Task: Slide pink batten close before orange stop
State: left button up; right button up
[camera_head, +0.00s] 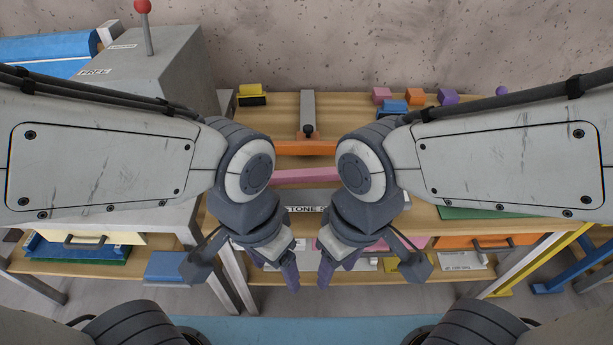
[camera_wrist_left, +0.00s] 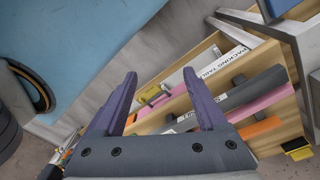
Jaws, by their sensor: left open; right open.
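The pink batten (camera_head: 306,175) lies across the wooden table top, left to right, with its right end hidden behind my arm. The orange stop (camera_head: 305,148) is a bar behind it, parallel to it, with a gap of bare wood between them. A grey rail with a dark knob runs back from the orange stop. My left gripper (camera_head: 275,276) hangs in front of the table edge, open and empty, apart from the batten. My right gripper (camera_head: 341,268) hangs beside it, also open and empty. The left wrist view shows the left fingers (camera_wrist_left: 160,108) spread, with nothing between them.
A grey box marked FREE (camera_head: 150,62) stands at the left. A yellow and black block (camera_head: 251,95), pink blocks (camera_head: 381,95) and a blue block (camera_head: 393,107) sit at the back of the table. A lower shelf (camera_head: 300,276) holds several items.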

aim_at(296, 175)
jog(key=z, duration=1.75)
jog(key=i, duration=1.1)
jog(key=u, duration=2.9)
